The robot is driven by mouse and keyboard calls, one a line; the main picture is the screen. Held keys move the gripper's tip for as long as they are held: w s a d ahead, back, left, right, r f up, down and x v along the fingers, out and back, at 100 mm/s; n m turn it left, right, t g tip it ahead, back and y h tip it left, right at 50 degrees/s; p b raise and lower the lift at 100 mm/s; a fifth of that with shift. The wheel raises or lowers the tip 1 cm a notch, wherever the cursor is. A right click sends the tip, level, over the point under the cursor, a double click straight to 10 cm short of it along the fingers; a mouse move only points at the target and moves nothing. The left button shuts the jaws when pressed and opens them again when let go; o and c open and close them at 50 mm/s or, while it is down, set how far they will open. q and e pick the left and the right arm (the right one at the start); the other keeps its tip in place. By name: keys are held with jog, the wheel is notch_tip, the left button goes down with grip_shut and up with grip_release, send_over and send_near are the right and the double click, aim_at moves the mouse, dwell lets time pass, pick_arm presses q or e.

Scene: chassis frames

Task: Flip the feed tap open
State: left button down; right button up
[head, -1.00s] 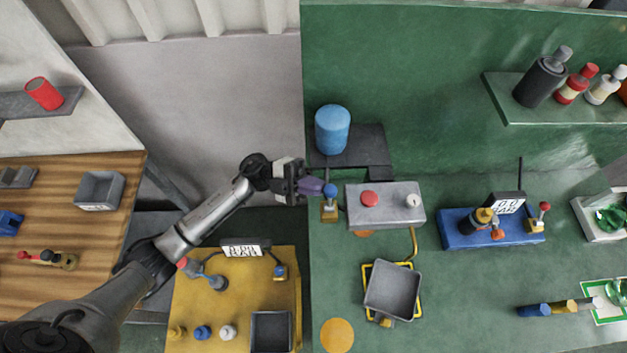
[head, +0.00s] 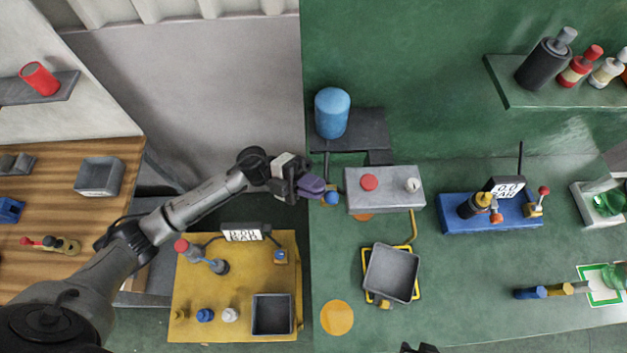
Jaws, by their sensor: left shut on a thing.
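The feed tap (head: 331,198) is at the left edge of the green bench, just left of a grey box (head: 385,203). Its blue knob shows, tipped toward the front; the rest of the tap is mostly hidden under the knob and my fingers. My left gripper (head: 314,187), with purple fingers, comes in from the left and is shut on the tap's lever at the blue knob. The exact contact is too small to make out. A dark tip at the bottom edge (head: 420,348) may be part of my right gripper; its jaws cannot be made out.
The grey box has a red button (head: 369,182) on top. A blue tank (head: 332,112) stands behind on a dark base. A grey tray (head: 391,273) sits in front, in a yellow frame. A gauge unit on a blue base (head: 460,231) stands to the right. A yellow table (head: 243,288) is at lower left.

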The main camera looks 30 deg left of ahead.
pick_arm(q)
jog(key=shift+s+d+r, duration=0.15)
jog(key=shift+r, duration=0.15)
dwell(0.5)
jog(key=w+a+r+b, duration=0.1)
jog(key=a+b, duration=0.2)
jog(key=a, duration=1.1)
jog(key=shift+w+r+b, duration=0.25)
jog(key=shift+r+b, duration=0.05)
jog(key=shift+r, duration=0.05)
